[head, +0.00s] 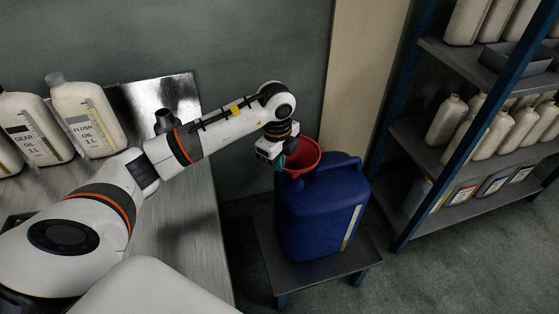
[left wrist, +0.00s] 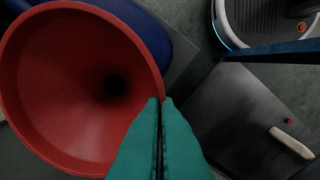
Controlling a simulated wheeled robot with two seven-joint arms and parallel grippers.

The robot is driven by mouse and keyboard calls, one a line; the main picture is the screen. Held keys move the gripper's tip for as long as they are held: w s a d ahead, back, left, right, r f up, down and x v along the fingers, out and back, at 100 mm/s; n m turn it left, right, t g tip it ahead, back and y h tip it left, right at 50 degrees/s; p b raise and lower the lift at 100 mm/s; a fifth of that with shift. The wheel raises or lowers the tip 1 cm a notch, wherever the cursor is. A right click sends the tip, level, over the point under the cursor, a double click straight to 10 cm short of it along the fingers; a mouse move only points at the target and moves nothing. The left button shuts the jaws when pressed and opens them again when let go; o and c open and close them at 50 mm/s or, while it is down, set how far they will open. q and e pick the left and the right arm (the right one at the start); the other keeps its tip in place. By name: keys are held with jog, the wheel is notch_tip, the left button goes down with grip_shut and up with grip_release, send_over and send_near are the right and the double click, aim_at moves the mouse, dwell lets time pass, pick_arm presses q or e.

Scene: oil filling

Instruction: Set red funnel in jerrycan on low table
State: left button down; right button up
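The red funnel (head: 302,156) is at the top left of the blue jerrycan (head: 322,212), mouth up, over the can's neck area. The jerrycan stands upright on the low table (head: 318,264). My left gripper (head: 282,162) is at the funnel's left rim. In the left wrist view, its teal fingers (left wrist: 160,105) are closed together on the rim of the funnel (left wrist: 70,85), and the dark hole shows inside the cone. The funnel's spout and the can's opening are hidden, so I cannot tell how far it is seated. My right gripper is not in view.
A metal bench (head: 185,215) with several white oil bottles (head: 86,118) stands at the left. A shelf rack (head: 452,142) with bottles and boxes is at the right, close to the low table. Some floor (head: 455,275) at the lower right is clear.

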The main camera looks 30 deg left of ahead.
pick_arm(q)
jog(key=shift+f, duration=0.15)
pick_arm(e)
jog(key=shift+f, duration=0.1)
pick_arm(q)
jog(key=shift+s+a+f+b, duration=0.1)
jog(key=shift+a+f+b, duration=0.1)
jog(key=shift+f+b, duration=0.5)
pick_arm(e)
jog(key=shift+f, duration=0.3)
pick_arm(q)
jog(key=shift+f, duration=0.15)
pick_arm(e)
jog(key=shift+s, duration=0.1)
pick_arm(q)
jog(key=c, duration=1.6)
grip_release()
